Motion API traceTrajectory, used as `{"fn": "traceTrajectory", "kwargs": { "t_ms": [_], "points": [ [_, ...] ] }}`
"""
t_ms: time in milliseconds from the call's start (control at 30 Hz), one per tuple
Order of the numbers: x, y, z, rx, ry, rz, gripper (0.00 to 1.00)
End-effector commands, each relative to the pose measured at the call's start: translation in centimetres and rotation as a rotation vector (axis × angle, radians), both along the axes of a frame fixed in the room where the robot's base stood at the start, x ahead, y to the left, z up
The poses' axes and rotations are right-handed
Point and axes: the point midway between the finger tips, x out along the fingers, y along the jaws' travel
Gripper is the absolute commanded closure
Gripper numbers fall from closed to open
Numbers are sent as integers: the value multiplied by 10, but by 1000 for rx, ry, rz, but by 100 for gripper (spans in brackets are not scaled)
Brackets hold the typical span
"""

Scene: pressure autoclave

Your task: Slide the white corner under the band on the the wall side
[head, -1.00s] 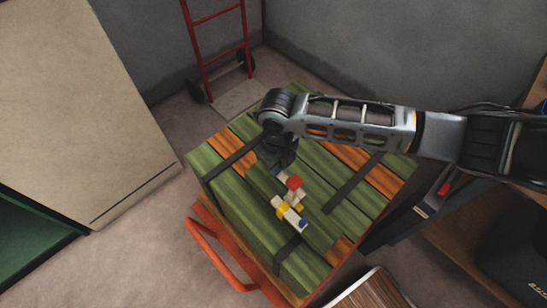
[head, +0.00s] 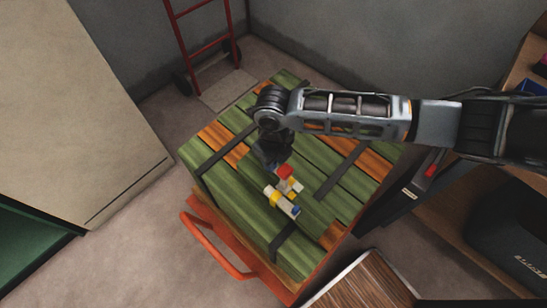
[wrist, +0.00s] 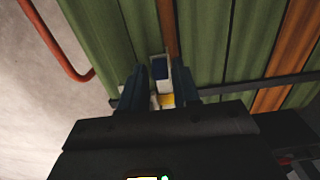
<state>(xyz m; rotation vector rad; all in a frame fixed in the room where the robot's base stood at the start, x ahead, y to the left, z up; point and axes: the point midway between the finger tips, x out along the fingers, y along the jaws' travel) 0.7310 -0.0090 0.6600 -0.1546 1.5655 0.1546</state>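A small cluster of white, yellow, red and blue blocks (head: 284,190) shows over the green-and-orange slatted crate top (head: 240,200), below my gripper (head: 273,158). Its white part with a dark blue patch also shows in the wrist view (wrist: 160,72), between my two dark fingers (wrist: 160,88), with yellow behind it. The fingers stand very close on either side; I cannot tell whether they press on it or whether it rests on the slats. Dark bands cross the crate: one at left (head: 225,152), one at right (head: 343,168), and a front piece (head: 284,240) below the cluster.
An orange handle (head: 213,252) juts from the crate's front left. A red hand truck (head: 205,50) stands by the grey walls behind. A beige cabinet (head: 85,120) is at left, a wood-topped surface (head: 360,290) at bottom right. Shelving is at right.

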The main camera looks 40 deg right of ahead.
Motion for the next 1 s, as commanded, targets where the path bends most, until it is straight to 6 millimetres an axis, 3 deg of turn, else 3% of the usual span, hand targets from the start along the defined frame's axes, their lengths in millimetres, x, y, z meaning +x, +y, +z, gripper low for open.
{"fn": "traceTrajectory", "kwargs": {
  "t_ms": [167,467,800,1000],
  "points": [
    [0,0,0,0,0,0,52],
    [1,0,4,0,-1,0,52],
    [1,-1,54,-2,-2,2,52],
    [0,0,74,0,0,1,52]
  ]
}}
